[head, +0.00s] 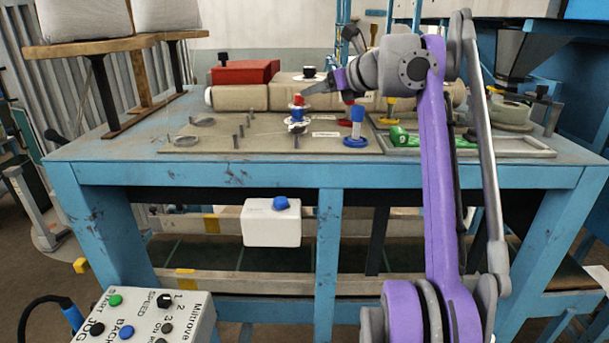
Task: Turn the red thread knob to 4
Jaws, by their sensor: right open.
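A small red knob (298,99) stands on a pale round base on the table, left of my right gripper. A blue knob (297,113) on a similar base is just in front of it. Any numbers around the red knob are too small to read, so its setting cannot be told. My right gripper (310,89) reaches in from the right, open, with its fingertips close to the upper right of the red knob. Whether the tips touch the knob cannot be told. My left gripper is out of view.
A blue spool (356,128), several upright pins and a green object (400,137) stand on the blue table (110,158). A beige roll and a red box (245,72) lie behind. A control box (150,318) is at the lower left. The front left tabletop is mostly clear.

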